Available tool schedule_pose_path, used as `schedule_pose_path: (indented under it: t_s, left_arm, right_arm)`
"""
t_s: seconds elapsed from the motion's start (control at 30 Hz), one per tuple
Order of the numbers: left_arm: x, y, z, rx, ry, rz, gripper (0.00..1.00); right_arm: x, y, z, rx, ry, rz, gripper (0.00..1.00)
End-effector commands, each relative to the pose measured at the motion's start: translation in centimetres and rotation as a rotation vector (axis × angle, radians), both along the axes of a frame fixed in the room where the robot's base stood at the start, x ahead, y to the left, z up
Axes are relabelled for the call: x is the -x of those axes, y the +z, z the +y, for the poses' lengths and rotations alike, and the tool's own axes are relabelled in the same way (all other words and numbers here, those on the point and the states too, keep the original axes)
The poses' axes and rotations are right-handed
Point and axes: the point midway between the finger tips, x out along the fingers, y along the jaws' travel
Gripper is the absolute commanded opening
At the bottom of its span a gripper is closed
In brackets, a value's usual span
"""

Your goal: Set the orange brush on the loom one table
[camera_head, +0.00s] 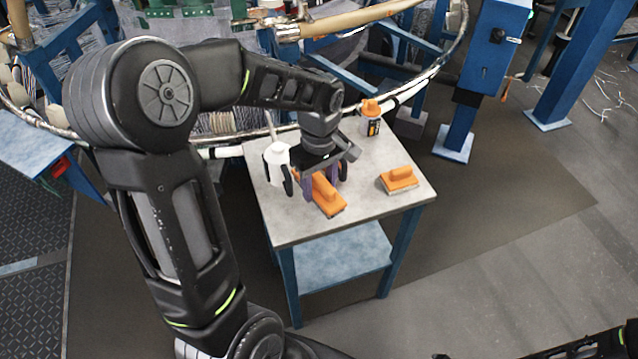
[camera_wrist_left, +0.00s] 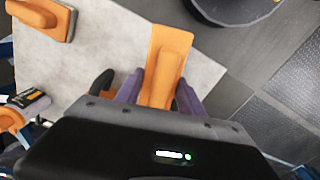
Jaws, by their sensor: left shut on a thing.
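My left gripper (camera_head: 320,188) reaches down over the grey-topped table (camera_head: 300,226). Its purple fingertips are shut on an orange brush (camera_head: 329,202), one on each side. In the left wrist view, the brush (camera_wrist_left: 168,62) lies between the fingertips (camera_wrist_left: 158,92) and points away from the wrist. The brush is at or very close to the tabletop; I cannot tell whether it touches. A second orange brush (camera_head: 399,180) rests on the right part of the table, apart from the gripper. My right gripper does not show.
A white bottle (camera_head: 277,160) stands left of the left gripper, close to it. A bottle with an orange cap (camera_head: 370,124) stands at the table's back right. The loom's large ring (camera_head: 440,62) and blue posts (camera_head: 493,45) are behind. The table's front is clear.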

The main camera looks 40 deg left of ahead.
Motion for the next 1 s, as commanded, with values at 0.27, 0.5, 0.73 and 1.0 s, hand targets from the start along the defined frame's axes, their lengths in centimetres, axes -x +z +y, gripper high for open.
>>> schedule_pose_path:
  t_s: [0.27, 0.5, 0.73, 1.0]
  left_arm:
    - [0.0, -0.2, 0.0, -0.001, 0.000, -0.001, 0.00]
    - [0.0, -0.5, 0.0, -0.001, -0.001, -0.001, 0.00]
    - [0.0, -2.2, 0.0, -0.001, 0.000, -0.001, 0.00]
    - [0.0, -4.1, 0.0, -0.001, -0.001, -0.001, 0.00]
  right_arm:
    - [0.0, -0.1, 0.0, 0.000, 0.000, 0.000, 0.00]
    - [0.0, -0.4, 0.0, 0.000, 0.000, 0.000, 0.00]
    - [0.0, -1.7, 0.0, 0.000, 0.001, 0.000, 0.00]
    - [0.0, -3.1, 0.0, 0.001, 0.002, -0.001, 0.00]
